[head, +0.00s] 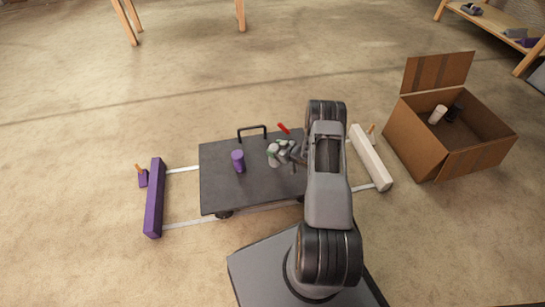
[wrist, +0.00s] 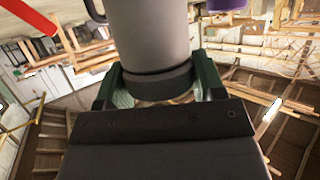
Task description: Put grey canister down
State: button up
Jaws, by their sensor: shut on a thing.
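The grey canister (wrist: 150,35) fills the upper middle of the wrist view, with a dark band at its near end. My gripper (wrist: 163,88) is shut on it, a green-edged finger on each side. In the head view my gripper (head: 283,150) and the canister (head: 272,155) are over the right half of a dark flat cart (head: 225,190). I cannot tell whether the canister touches the deck. A purple canister (head: 238,161) stands on the deck to the left. It also shows partly in the wrist view (wrist: 227,4).
The cart has a black handle (head: 252,130) at its far edge and a red piece (head: 283,128) near it. A purple beam (head: 154,198) lies left and a white beam (head: 371,158) right. An open cardboard box (head: 415,138) holding white and black items is further right.

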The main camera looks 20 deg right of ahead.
jog(key=shift+w+a+f, duration=0.3)
jog(key=shift+f, duration=0.25)
jog(key=shift+w+f+b, duration=0.15)
jog(key=shift+f+b, duration=1.05)
jog(key=shift+f, duration=0.35)
